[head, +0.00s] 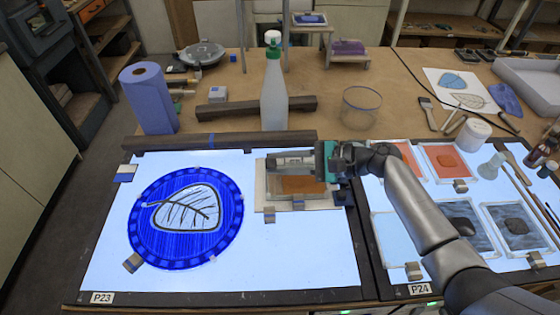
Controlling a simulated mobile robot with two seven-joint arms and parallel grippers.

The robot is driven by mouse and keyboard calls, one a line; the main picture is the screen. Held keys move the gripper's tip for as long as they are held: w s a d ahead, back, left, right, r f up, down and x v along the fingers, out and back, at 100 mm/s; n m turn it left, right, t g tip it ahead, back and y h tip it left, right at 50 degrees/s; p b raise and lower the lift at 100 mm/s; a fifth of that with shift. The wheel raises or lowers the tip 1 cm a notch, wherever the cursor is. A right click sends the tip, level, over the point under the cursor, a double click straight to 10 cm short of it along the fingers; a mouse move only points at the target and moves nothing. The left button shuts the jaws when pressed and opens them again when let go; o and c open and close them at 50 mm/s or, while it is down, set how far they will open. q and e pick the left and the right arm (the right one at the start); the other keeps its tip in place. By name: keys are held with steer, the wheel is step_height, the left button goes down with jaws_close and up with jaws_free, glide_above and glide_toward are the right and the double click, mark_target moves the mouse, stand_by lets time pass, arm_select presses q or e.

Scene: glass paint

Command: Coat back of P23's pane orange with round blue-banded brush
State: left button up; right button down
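The P23 light panel (300,258) glows white at the left, with its label (102,298) at the front left. My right gripper (278,163) reaches in from the right, low over that orange area. I cannot tell whether its grey fingers hold anything, and no blue-banded brush is clearly visible. My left gripper is out of view.
The P24 light panel (472,190) at right holds orange and dark panes. Behind stand a blue paper roll (149,98), a green-capped bottle (274,98), a glass jar (360,108) and dark bars (222,110). Several tools lie at the far right. P23's front right is clear.

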steer(key=shift+f, duration=0.1)
stand_by(0.3)
steer(key=shift+d, duration=3.15)
steer(key=d+b, duration=0.1)
steer(key=d, duration=0.5)
step_height(320, 180, up, 5)
steer(key=p, duration=0.4)
